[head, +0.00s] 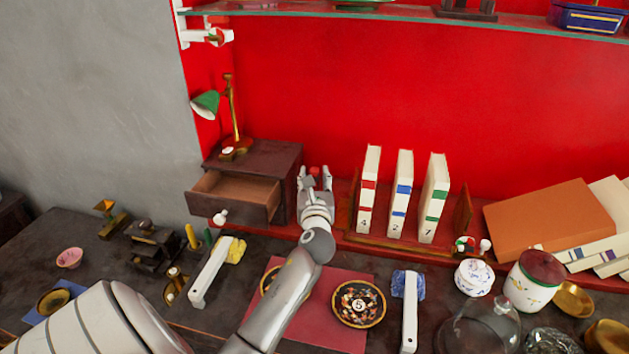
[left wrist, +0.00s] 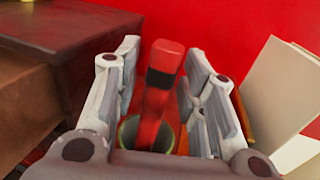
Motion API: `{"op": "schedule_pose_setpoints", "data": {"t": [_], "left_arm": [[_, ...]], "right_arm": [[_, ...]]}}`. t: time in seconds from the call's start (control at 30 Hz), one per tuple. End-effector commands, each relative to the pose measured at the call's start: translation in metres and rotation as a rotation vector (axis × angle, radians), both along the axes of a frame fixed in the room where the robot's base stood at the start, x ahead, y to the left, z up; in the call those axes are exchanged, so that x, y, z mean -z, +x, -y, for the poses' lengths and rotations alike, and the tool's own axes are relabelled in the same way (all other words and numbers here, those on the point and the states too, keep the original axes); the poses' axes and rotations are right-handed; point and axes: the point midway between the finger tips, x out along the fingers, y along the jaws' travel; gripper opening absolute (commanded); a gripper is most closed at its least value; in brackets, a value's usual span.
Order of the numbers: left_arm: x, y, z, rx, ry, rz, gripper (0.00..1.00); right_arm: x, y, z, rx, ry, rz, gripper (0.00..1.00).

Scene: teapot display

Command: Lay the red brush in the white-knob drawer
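The red brush (left wrist: 158,95) has a red handle with a black band. In the left wrist view it stands upright, slightly tilted, in a round holder with a greenish rim (left wrist: 128,134). In the head view only its red tip (head: 314,170) shows. My left gripper (head: 315,176) is open, its fingers on either side of the handle, with a gap visible on the left side. The white-knob drawer (head: 235,190) is pulled out of the dark wooden cabinet (head: 262,156) and looks empty. Its white knob (head: 220,217) is at the front. My right gripper is not in view.
A green lamp (head: 207,104) stands on the cabinet. Numbered books (head: 400,195) stand right of my gripper. White-handled brushes with yellow (head: 210,272) and blue (head: 410,312) parts lie on the table. A glass shelf (head: 400,14) hangs above.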

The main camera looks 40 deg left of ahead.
Motion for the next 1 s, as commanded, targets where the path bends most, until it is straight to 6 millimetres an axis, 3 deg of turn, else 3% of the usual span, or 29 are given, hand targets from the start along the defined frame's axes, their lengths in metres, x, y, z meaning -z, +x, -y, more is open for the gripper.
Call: {"op": "schedule_pose_setpoints", "data": {"t": [0.27, 0.73, 1.0], "left_arm": [[-0.002, -0.013, 0.013, 0.002, 0.0, 0.0, 0.38], [-0.001, -0.075, 0.072, 0.001, -0.001, 0.0, 0.38], [-0.003, -0.087, 0.083, -0.001, 0.001, 0.001, 0.38]], "right_arm": [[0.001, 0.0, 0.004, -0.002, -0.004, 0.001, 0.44], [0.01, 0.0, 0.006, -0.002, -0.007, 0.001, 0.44], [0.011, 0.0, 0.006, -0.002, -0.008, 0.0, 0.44]]}}
